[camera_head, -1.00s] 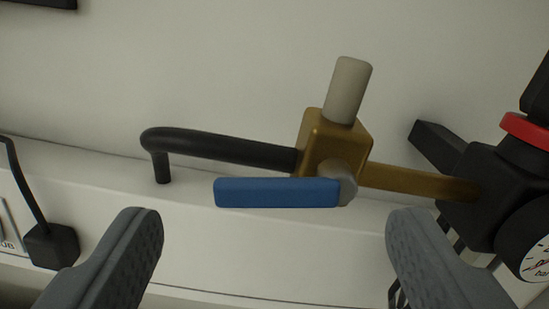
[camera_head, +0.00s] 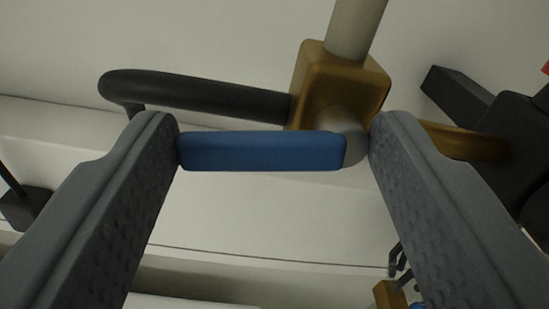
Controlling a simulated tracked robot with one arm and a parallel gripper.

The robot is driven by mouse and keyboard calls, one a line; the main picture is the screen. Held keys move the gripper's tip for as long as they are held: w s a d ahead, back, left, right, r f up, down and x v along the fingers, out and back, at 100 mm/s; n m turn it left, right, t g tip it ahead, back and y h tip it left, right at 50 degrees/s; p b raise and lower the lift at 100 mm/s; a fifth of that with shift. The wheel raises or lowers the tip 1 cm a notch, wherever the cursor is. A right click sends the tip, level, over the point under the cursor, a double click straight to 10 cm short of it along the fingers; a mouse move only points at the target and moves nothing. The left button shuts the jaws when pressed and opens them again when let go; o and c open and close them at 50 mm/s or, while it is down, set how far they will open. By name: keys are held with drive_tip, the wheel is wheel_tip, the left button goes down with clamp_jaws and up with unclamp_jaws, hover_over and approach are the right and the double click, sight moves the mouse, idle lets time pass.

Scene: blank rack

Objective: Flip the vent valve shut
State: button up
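The vent valve has a brass body (camera_head: 345,85) with a grey round stub on top and a blue lever handle (camera_head: 260,151). The handle lies level, pointing left from a grey pivot (camera_head: 352,140). A black hose (camera_head: 200,94) joins the body from the left, roughly in line with the handle. My gripper (camera_head: 272,125) is open, with one finger at the handle's left end and the other just right of the pivot. The handle spans the gap between the fingertips. I cannot tell whether either finger touches it.
A brass pipe (camera_head: 465,142) runs right from the valve to a black fitting (camera_head: 530,140). A black block (camera_head: 455,95) stands behind it. A dark box with a cable (camera_head: 25,207) is at the lower left. A small brass part (camera_head: 389,295) shows below.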

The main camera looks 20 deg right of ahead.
drive_tip(key=shift+a+b, duration=0.2)
drive_tip(key=shift+b, duration=0.2)
drive_tip(key=shift+w+f+m+b, duration=0.1)
drive_tip(key=shift+m+b, duration=0.5)
drive_tip(key=shift+b, duration=0.15)
drive_tip(key=shift+r+m+b, duration=0.2)
drive_tip(key=shift+m+b, duration=0.3)
drive_tip(key=shift+r, duration=0.15)
drive_tip(key=o, duration=0.8)
drive_tip(key=shift+a, duration=0.1)
